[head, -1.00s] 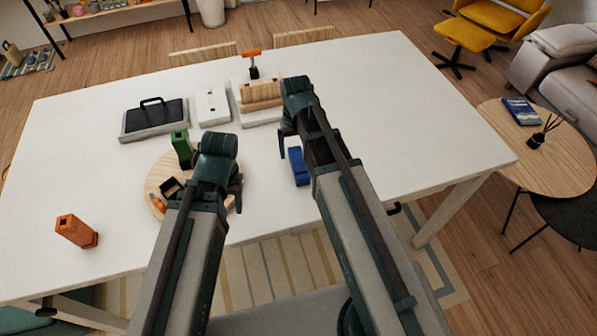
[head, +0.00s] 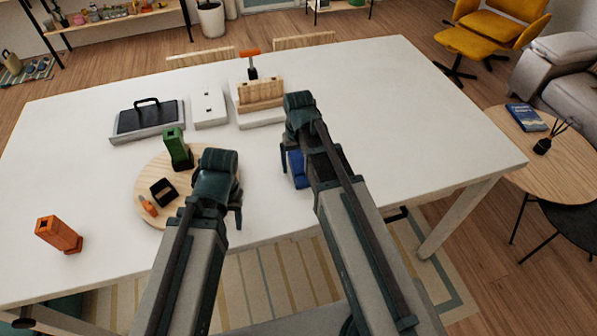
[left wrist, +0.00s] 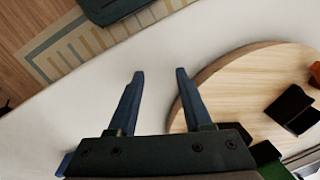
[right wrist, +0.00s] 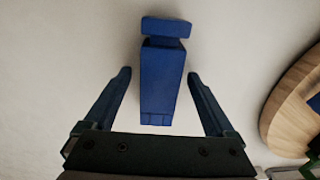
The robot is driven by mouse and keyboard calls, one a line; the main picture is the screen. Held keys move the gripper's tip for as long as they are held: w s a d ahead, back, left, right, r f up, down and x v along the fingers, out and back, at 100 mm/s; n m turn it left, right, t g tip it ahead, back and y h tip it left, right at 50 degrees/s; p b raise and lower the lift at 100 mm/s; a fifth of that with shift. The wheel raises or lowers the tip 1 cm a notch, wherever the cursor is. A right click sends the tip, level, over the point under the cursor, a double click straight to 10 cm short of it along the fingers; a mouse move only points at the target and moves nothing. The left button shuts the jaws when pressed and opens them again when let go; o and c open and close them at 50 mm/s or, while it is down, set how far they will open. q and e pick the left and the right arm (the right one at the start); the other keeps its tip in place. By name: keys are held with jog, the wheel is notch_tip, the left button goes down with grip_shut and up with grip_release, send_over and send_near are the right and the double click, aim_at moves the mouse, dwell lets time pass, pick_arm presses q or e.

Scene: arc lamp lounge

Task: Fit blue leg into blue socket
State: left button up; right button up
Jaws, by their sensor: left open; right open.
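The blue leg (right wrist: 162,82) lies on the white table between the open fingers of my right gripper (right wrist: 159,73), with clear gaps on both sides. In the head view, the blue leg (head: 297,170) is partly hidden by the right gripper. My left gripper (left wrist: 160,72) is open and empty over the table beside the round wooden board (left wrist: 230,75). In the head view, this board (head: 150,170) carries an upright green leg (head: 177,148), a dark block (head: 163,191) and a small orange piece (head: 148,205).
An orange leg (head: 58,234) stands at the table's left. At the back are a black-topped tray with a handle (head: 148,120), a white block (head: 208,108) and a wooden rack (head: 261,94) with an orange-handled tool (head: 250,62). The table's right side is clear.

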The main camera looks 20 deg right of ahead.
pick_arm(q)
jog(key=shift+r, duration=0.1)
pick_arm(e)
grip_shut()
dwell(0.3)
pick_arm(q)
jog(key=shift+r, duration=0.1)
pick_arm(e)
jog(key=shift+r, duration=0.2)
